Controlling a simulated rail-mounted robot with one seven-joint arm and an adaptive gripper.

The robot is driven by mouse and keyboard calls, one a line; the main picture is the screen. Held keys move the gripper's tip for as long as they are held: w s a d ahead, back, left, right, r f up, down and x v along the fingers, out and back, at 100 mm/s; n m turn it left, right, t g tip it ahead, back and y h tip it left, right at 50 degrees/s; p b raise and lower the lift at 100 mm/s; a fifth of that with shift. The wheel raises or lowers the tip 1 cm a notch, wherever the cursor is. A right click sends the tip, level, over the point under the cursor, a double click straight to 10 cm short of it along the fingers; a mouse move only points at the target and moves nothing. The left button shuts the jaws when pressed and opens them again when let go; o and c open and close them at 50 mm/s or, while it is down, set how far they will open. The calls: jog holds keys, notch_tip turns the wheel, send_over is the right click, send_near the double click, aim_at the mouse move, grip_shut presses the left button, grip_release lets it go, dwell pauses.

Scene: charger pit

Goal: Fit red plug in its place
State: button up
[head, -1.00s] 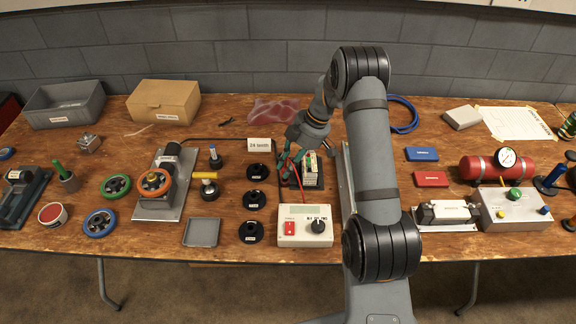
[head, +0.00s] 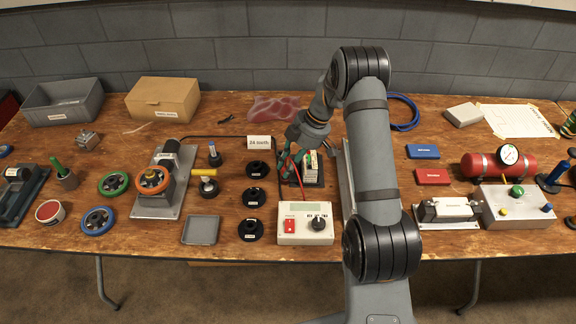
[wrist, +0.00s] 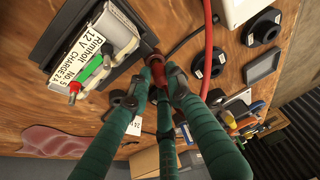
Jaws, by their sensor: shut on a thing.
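The red plug (wrist: 157,70) is between the tips of my gripper's green fingers (wrist: 160,82), and the gripper is shut on it. A red lead (wrist: 207,60) runs up past it in the wrist view. A white and black battery (wrist: 112,35), labelled Rimholt 12 V, stands beside the plug on a dark base. It has a red terminal (wrist: 75,88) and a green strip (wrist: 92,72). In the head view, my gripper (head: 288,170) is just left of the battery (head: 311,166). The plug's tip and any socket under it are hidden, so I cannot tell whether they touch.
A charger box (head: 305,224) with a red switch and black dial stands in front of the battery. Black round holders (head: 252,198) stand in a column to the left. A grey tray (head: 201,230) lies front left.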

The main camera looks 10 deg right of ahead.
jog(key=shift+f+b, duration=0.55)
jog(key=o, duration=1)
jog(key=v, duration=1.2)
jog(key=shift+r, duration=0.1)
